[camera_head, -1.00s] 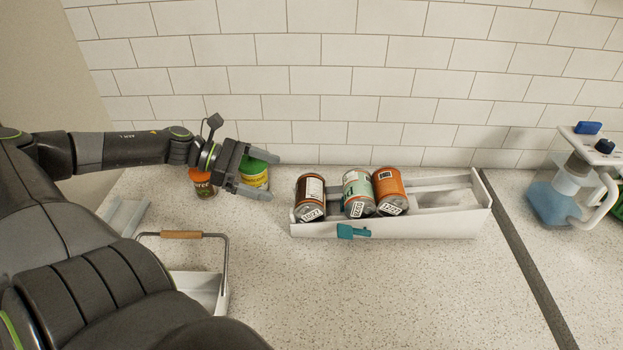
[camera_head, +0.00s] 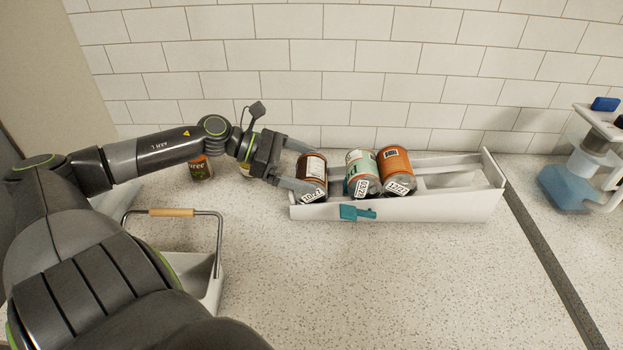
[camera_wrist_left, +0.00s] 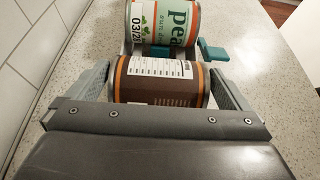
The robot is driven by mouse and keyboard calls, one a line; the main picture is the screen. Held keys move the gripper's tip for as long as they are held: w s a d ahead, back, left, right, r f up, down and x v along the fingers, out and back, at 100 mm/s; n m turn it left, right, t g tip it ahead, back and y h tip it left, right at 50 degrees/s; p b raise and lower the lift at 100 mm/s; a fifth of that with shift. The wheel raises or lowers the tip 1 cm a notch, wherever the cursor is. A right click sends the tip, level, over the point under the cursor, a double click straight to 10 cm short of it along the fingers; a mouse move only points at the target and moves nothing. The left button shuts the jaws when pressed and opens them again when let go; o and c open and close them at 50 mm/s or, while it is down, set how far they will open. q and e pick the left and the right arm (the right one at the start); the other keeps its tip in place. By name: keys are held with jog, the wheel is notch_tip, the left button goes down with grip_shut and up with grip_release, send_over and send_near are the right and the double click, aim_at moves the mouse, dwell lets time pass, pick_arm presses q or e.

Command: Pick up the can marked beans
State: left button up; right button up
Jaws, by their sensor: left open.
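Three cans lie tilted in a white rack (camera_head: 440,205): a brown can (camera_head: 312,170) at the left, a green-labelled can (camera_head: 361,172) and an orange can (camera_head: 394,168). I cannot read "beans" on any of them. In the left wrist view, the green can (camera_wrist_left: 165,22) reads "pea", and the brown can (camera_wrist_left: 160,85) shows a printed panel, its name hidden. My left gripper (camera_head: 305,168) is open at the brown can, one finger on either side. The wrist view also shows its fingers (camera_wrist_left: 158,72) flanking that can; contact is unclear. My right gripper is not in view.
An orange can (camera_head: 200,168) stands behind my left arm, with another can (camera_head: 245,170) mostly hidden by the gripper. A wooden-handled carrier (camera_head: 172,212) is at the lower left. The front counter is clear.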

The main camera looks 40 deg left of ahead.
pick_arm(q)
jog(key=shift+x, duration=1)
jog(key=shift+c, duration=0.3)
jog(key=c, duration=0.8)
jog(key=shift+r, duration=0.1)
